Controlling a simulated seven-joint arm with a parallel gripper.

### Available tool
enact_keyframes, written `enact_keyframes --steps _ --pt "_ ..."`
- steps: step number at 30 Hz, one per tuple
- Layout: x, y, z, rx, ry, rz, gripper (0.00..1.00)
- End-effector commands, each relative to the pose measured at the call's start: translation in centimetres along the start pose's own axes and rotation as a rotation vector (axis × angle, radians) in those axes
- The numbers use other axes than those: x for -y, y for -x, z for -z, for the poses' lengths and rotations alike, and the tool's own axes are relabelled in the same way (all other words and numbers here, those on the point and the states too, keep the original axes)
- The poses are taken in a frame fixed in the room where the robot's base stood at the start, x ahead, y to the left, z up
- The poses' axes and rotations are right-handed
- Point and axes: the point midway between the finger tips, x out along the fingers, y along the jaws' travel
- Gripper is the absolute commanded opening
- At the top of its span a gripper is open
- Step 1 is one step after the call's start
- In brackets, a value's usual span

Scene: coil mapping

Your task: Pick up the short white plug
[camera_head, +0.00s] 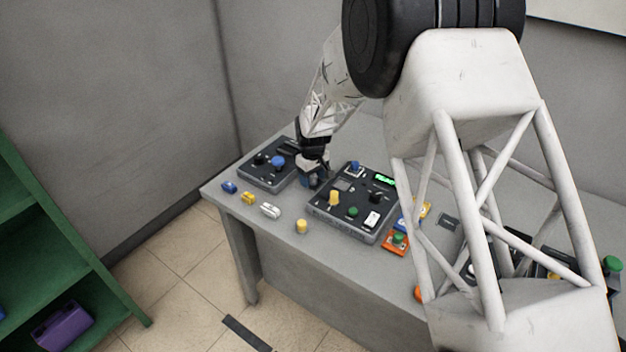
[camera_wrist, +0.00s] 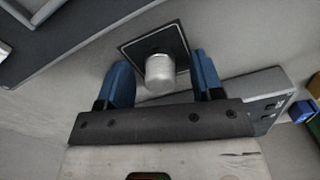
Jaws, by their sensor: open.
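In the wrist view a short, whitish, round plug (camera_wrist: 160,72) stands on a dark square plate (camera_wrist: 140,47) on the grey surface. My gripper (camera_wrist: 161,62) is open, with one blue finger on each side of the plug. Gaps show between the plug and both fingers, so it is not gripped. In the head view my gripper (camera_head: 313,174) is low over the table, between the left panel (camera_head: 262,178) and the larger middle panel (camera_head: 338,216). The plug is hidden there behind my gripper.
Near the table's front edge lie a blue piece (camera_head: 229,187), a yellow piece (camera_head: 248,198), a white piece (camera_head: 270,210) and a yellow cylinder (camera_head: 301,227). The middle panel bears several coloured knobs close to my gripper. My arm hides part of the table's right side.

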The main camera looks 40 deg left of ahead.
Motion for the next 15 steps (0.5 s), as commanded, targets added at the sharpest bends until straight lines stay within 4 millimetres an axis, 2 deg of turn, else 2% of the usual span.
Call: enact_keyframes --steps 4,12,15 --pt "0.0 0.0 0.0 0.0 0.0 0.0 0.61" --pt "0.0 0.0 0.0 0.0 0.0 0.0 0.19" --pt "0.0 0.01 0.01 0.0 0.0 0.0 0.07"
